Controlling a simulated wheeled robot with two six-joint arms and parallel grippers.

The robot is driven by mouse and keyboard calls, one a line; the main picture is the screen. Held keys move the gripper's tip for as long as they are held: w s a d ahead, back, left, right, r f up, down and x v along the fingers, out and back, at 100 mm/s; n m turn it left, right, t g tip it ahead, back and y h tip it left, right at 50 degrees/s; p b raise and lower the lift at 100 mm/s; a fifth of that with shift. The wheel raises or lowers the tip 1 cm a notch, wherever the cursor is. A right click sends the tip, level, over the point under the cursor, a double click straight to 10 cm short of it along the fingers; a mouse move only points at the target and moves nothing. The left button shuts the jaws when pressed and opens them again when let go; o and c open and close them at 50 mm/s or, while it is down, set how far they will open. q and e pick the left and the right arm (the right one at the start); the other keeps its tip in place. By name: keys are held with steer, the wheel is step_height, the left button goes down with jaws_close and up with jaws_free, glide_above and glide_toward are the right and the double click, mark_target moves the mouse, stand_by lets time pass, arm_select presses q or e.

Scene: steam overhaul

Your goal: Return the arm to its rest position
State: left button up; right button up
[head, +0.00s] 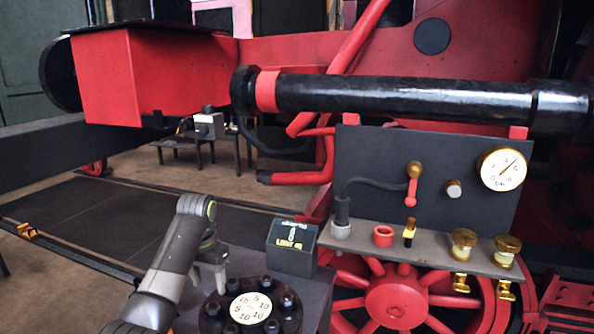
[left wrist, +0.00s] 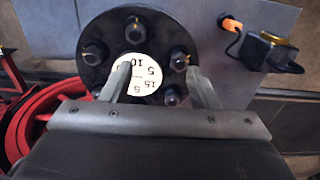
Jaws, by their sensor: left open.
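My left arm comes in from the lower left of the head view. My left gripper (head: 209,280) points down beside the round black flange (head: 212,315), which carries several dark nuts and a white numbered disc (head: 250,308). In the left wrist view the two fingers of my left gripper (left wrist: 157,70) are apart, with nothing seen held between them. They reach over the near part of the flange (left wrist: 105,30), partly covering it, and the white disc (left wrist: 141,76) shows between them. My right gripper is in neither view.
A dark labelled box (head: 292,250) stands behind the flange. To the right, a grey shelf (head: 400,252) carries a red ring (head: 383,236) and brass-topped fittings (head: 465,240), below a pressure gauge (head: 503,169). A black pipe (head: 400,97) crosses above.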

arm_select(q)
steer(key=s+a+f+n+t, duration=0.1)
steer(key=s+a+f, duration=0.2)
steer(key=s+f, duration=0.65)
steer(key=s+a+f+n+t, duration=0.1)
steer(key=s+a+f, duration=0.2)
steer(key=s+f, duration=0.7)
steer(key=s+a+r+n+t+y, duration=0.1)
steer(key=s+a, duration=0.1)
steer(key=s, duration=1)
steer(key=s+a+r+n+y, duration=0.1)
steer(key=s+n, duration=0.1)
steer(key=s, duration=1.1)
step_height(320, 180, down, 26)
steer(key=a+b, duration=0.2)
steer(key=s+d+f+g+h+b, duration=0.1)
steer(key=s+f+g, duration=0.1)
steer(key=s+f, duration=1.3)
step_height(320, 180, down, 3)
steer(key=shift+d+b, duration=0.2)
steer(key=shift+b, duration=0.1)
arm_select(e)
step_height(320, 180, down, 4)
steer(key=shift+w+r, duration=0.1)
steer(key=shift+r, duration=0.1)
